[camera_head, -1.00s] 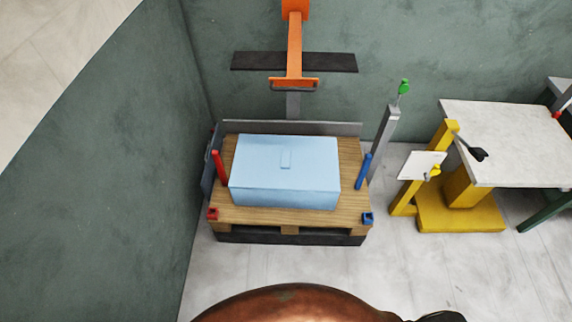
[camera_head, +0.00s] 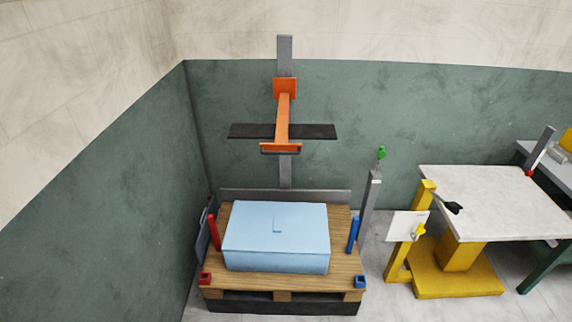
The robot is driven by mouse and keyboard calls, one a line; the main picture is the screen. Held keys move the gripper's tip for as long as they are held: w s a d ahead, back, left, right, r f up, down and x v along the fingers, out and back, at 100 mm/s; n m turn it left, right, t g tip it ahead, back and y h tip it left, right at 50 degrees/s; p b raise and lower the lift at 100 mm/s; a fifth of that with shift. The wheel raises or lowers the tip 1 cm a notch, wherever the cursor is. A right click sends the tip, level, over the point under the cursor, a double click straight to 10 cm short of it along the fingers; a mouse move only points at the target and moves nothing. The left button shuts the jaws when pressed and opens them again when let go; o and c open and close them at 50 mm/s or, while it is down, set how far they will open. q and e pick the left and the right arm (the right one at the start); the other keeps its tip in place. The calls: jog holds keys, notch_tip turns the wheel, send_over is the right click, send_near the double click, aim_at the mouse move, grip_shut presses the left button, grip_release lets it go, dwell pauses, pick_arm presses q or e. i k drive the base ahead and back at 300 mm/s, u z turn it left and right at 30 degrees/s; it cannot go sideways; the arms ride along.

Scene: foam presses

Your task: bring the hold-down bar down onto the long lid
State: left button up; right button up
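The hold-down bar is a black crossbar (camera_head: 240,131) on an orange arm (camera_head: 282,118) with a handle (camera_head: 281,148) at its front end. The arm is mounted on a grey upright post (camera_head: 285,50) at the wall. The bar is raised, with a clear gap between it and the light blue block (camera_head: 270,255) below. The block lies on a wooden pallet-like base (camera_head: 215,280); its flat top bears a small raised rectangle, and I cannot tell whether this top is the long lid. Neither of my grippers is in view.
Red (camera_head: 214,233) and blue (camera_head: 353,235) posts flank the block. Farther right are a yellow stand (camera_head: 460,284) and a white-topped table (camera_head: 480,190). Floor shows between base and stand.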

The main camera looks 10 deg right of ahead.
aim_at(284, 88)
jog(key=z, duration=0.8)
jog(key=i, duration=0.65)
jog(key=u, duration=0.75)
